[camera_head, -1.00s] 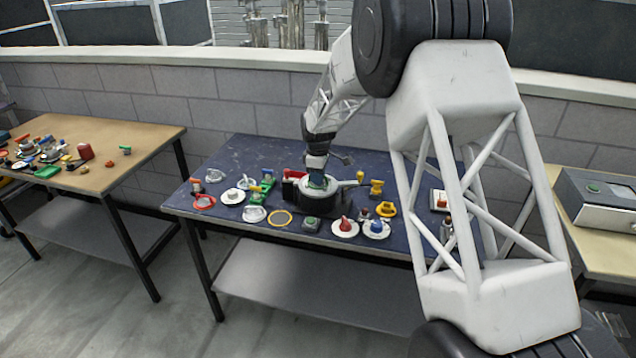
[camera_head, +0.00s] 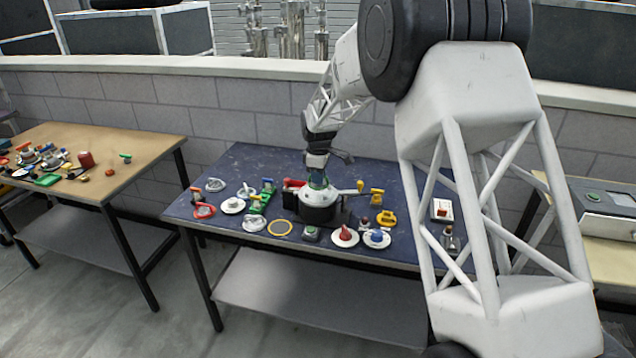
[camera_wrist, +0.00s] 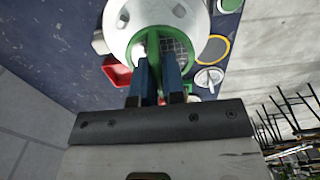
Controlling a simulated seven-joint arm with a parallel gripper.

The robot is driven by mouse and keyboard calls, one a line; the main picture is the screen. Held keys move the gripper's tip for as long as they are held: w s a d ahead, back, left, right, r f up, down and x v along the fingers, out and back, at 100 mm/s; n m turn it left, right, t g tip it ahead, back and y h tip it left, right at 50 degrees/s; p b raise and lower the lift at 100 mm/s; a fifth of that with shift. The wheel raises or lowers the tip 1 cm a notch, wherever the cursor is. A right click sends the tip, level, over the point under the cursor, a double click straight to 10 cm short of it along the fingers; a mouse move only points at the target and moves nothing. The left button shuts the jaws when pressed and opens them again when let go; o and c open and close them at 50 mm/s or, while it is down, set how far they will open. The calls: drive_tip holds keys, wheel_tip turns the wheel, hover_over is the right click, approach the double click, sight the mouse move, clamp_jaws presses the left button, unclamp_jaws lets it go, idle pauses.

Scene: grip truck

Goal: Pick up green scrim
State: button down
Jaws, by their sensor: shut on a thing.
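The green scrim (camera_wrist: 175,48) shows in the wrist view as a green ring with a dark mesh and a green bar across it. My gripper (camera_wrist: 157,68) has its two blue fingers shut on the green bar. A white round housing (camera_wrist: 118,25) with holes surrounds or backs the scrim; I cannot tell whether they are apart. In the head view my gripper (camera_head: 318,182) points down at the white housing (camera_head: 318,196) on the blue table.
The blue table (camera_head: 222,222) holds several small parts around the housing. A red ring (camera_head: 204,211), a yellow ring (camera_head: 280,228) and a yellow-tipped lever (camera_head: 359,187) lie close. A wooden table (camera_head: 120,185) stands left, and a grey box (camera_head: 605,205) sits at right.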

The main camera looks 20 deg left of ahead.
drive_tip(key=s+d, duration=0.3)
drive_tip(key=s, duration=0.4)
drive_tip(key=s+d+r, duration=0.1)
drive_tip(key=s+d, duration=0.3)
drive_tip(key=s, duration=0.3)
drive_tip(key=shift+a, duration=0.1)
idle(0.5)
drive_tip(key=s+a+f, duration=0.8)
drive_tip(key=shift+s+a+f, duration=0.2)
drive_tip(key=shift+s+f, duration=0.1)
drive_tip(key=shift+w+a, duration=0.1)
hover_over(280, 227)
drive_tip(key=shift+f, duration=0.75)
idle(0.4)
drive_tip(key=shift+f, duration=1.75)
